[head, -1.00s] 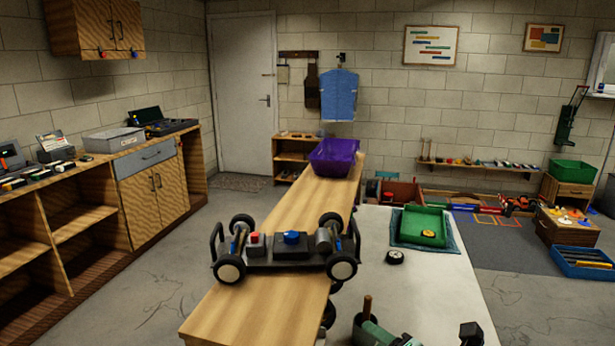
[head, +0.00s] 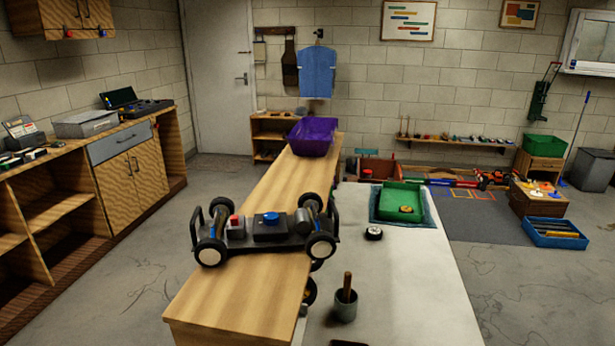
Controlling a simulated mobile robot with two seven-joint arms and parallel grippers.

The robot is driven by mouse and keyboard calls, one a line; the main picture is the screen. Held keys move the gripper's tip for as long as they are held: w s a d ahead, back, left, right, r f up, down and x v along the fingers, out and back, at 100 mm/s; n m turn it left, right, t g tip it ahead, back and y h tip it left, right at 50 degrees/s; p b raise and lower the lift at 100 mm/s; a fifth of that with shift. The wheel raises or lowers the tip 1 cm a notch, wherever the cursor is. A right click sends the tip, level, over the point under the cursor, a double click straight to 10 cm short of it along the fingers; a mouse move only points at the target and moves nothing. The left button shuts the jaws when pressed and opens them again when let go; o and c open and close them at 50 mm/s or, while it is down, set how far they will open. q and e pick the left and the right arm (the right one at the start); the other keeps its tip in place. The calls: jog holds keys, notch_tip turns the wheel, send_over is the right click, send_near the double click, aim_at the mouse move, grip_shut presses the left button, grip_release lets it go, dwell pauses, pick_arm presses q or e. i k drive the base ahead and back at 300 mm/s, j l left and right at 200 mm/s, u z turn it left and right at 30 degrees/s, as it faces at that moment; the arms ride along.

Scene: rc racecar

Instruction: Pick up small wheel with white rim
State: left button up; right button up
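A small wheel with a black tyre and a pale rim (head: 374,233) lies flat on the light grey table (head: 425,290), in front of the green tray. Nothing touches it from above. A black racecar chassis (head: 268,232) with larger pale-hubbed wheels stands on the wooden bench to the left. Neither of my grippers is in view.
A green tray (head: 381,208) holding a yellow piece stands behind the wheel. A dark cup (head: 345,308) with a wooden handle in it stands nearer me. A purple bin (head: 312,137) sits at the bench's far end. The table's right side is clear.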

aim_at(373, 233)
jog(key=z, duration=3.15)
jog(key=i+l+z, duration=0.1)
jog(key=i, duration=0.4)
jog(key=i+l+z, duration=0.1)
jog(key=i, duration=0.35)
jog(key=i+u, duration=0.5)
jog(key=i+l+u, duration=0.1)
jog(key=i+u, duration=0.4)
jog(key=i+j+u, duration=0.1)
jog(key=i+u, duration=0.5)
jog(key=u, duration=0.15)
jog(key=i+u, duration=0.4)
jog(key=i+j+u, duration=0.1)
jog(key=i+u, duration=0.25)
jog(key=i, duration=0.2)
jog(key=i+u, duration=0.3)
jog(key=i, duration=0.2)
